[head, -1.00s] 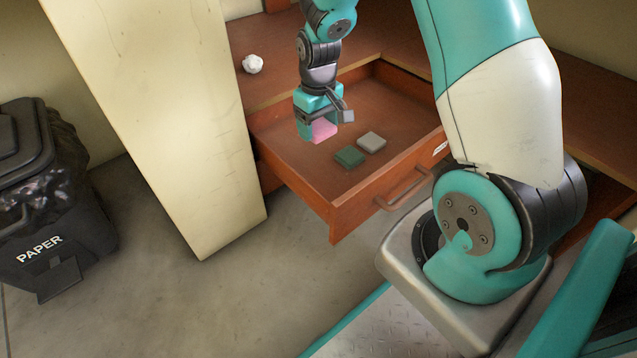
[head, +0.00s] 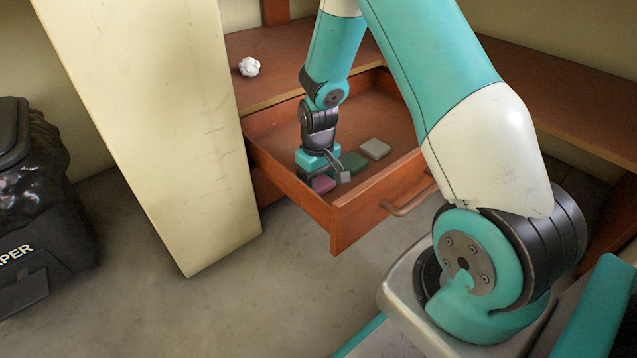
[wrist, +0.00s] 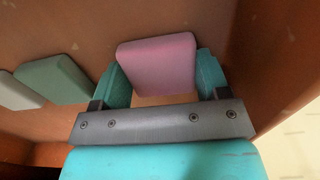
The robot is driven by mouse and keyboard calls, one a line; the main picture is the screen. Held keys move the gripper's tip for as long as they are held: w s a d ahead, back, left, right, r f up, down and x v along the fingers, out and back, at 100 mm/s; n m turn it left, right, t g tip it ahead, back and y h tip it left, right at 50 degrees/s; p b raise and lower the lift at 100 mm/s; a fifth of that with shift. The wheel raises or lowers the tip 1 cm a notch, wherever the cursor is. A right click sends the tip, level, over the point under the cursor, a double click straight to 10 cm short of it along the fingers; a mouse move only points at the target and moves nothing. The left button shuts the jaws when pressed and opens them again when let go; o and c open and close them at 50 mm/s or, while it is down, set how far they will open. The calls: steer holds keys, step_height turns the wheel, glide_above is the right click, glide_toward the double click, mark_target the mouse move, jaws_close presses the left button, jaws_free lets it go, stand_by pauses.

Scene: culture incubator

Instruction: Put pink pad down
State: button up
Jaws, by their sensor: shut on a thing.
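The pink pad (wrist: 157,65) is between the two teal fingers of my gripper (wrist: 160,80) in the wrist view, and the gripper is shut on it. In the head view the pink pad (head: 323,183) shows at the lower end of my gripper (head: 326,176), low inside the open drawer, near its front left corner. I cannot tell whether the pad touches the drawer floor. A green pad (head: 353,163) lies close to the right of the gripper, and a grey pad (head: 375,149) lies beyond it. Both also show at the left in the wrist view.
The wooden drawer (head: 372,205) is pulled out, and its walls stand close around my gripper. A crumpled white paper ball (head: 249,67) lies on the wooden surface behind. A pale panel (head: 165,130) stands left of the drawer. A black paper bin (head: 45,250) is at the far left.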

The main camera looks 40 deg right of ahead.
mark_target(318, 181)
steer(key=shift+f, duration=0.1)
steer(key=o, duration=0.8)
step_height(318, 181, up, 12)
steer(key=p, duration=0.9)
steer(key=s+a+r+n+y, duration=0.1)
steer(key=s+a+r, duration=0.1)
steer(key=a+r, duration=0.4)
steer(key=s+a+r+n+y, duration=0.1)
steer(key=s+a+r, duration=0.2)
steer(key=a+r, duration=0.35)
steer(key=s+a+r+n, duration=0.1)
steer(key=s+a+r, duration=0.2)
steer(key=s, duration=0.2)
steer(key=s+a+r+n+y, duration=0.1)
steer(key=s+a+r+n, duration=0.1)
steer(key=s, duration=0.4)
steer(key=s+a+r+n+y, duration=0.1)
steer(key=s+a+r, duration=0.3)
steer(key=s+r, duration=0.1)
steer(key=shift+s+a+r+n+b, duration=0.2)
steer(key=shift+s+a+n+b, duration=0.1)
steer(key=shift+s+a, duration=0.15)
